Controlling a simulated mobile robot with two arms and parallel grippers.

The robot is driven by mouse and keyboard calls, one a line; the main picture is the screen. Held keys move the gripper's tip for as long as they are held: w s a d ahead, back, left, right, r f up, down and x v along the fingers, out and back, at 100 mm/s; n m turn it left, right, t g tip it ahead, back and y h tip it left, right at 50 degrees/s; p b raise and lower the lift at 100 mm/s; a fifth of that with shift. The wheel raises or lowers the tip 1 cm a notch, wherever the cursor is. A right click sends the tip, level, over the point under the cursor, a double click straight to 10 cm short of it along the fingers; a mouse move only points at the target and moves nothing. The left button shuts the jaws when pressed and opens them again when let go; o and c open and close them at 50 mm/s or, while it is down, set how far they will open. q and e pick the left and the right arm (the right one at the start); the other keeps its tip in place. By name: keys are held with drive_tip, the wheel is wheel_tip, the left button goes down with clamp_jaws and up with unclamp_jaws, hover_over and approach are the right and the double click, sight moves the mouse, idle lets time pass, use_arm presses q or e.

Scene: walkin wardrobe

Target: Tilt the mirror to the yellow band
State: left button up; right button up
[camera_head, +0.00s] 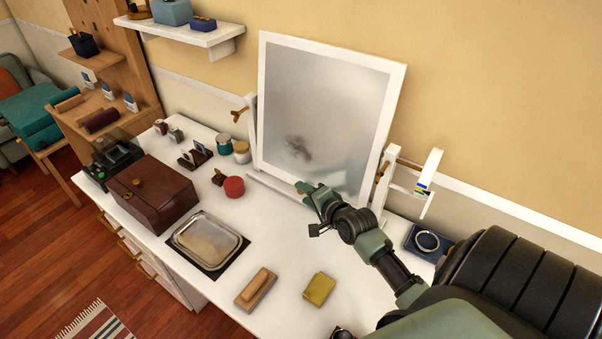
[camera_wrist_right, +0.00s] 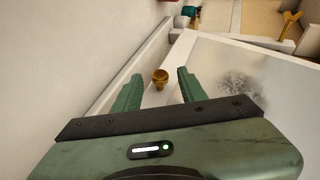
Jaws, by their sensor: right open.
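The white-framed mirror (camera_head: 325,110) stands between two white posts on the dresser top, its glass cloudy with a dark blurred reflection. A white curved scale (camera_head: 430,172) at its right post carries small coloured bands, yellow among them. My right gripper (camera_head: 308,190) is in front of the mirror's lower edge. In the right wrist view my right gripper (camera_wrist_right: 158,86) is open, with a small brass knob (camera_wrist_right: 160,76) beyond and between its fingertips. The mirror (camera_wrist_right: 235,80) fills the right side there. I cannot tell whether the gripper touches the knob. My left gripper is not seen.
On the white dresser top are a brown box (camera_head: 150,190), a metal tray (camera_head: 207,241), a red round tin (camera_head: 234,187), a wooden brush (camera_head: 256,288) and a yellow block (camera_head: 319,289). A blue tray (camera_head: 428,243) lies right of my arm. A shelf (camera_head: 190,36) hangs above left.

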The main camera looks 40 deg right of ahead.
drive_tip(key=v, duration=0.4)
drive_tip(key=shift+s, duration=0.2)
drive_tip(key=shift+a, duration=0.1)
